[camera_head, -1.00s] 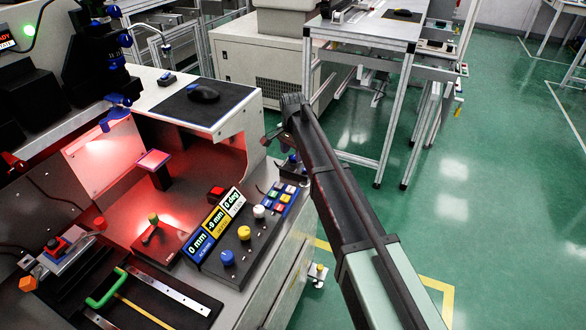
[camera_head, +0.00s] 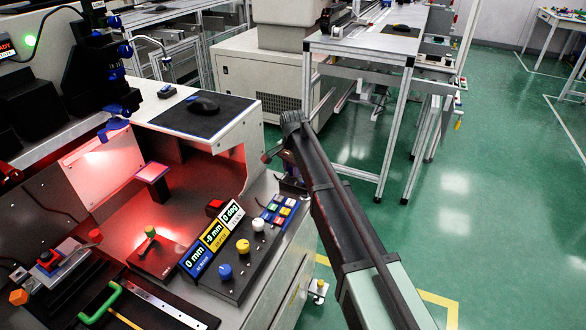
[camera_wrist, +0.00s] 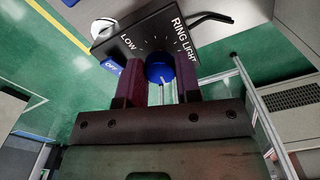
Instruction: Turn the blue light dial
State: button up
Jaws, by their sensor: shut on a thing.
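The blue ring light dial (camera_wrist: 157,74) sits on a black control box (camera_wrist: 140,38) marked "RING LIGHT" and "LOW" in the wrist view. A pale pointer mark shows on the dial. My gripper (camera_wrist: 160,82) has one dark finger on each side of the dial and is shut on it. The dial is hidden from the head view.
A control panel with blue (camera_head: 225,271), yellow (camera_head: 243,246) and white (camera_head: 258,225) knobs stands left of my arm. Coloured buttons (camera_head: 278,209) are close to the wrist. A mouse (camera_head: 202,106) lies on a black pad. Green floor (camera_head: 450,200) is open at right.

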jog(key=n, duration=1.2)
jog(key=shift+d+n, duration=0.1)
jog(key=shift+n, duration=1.8)
jog(key=o, duration=0.9)
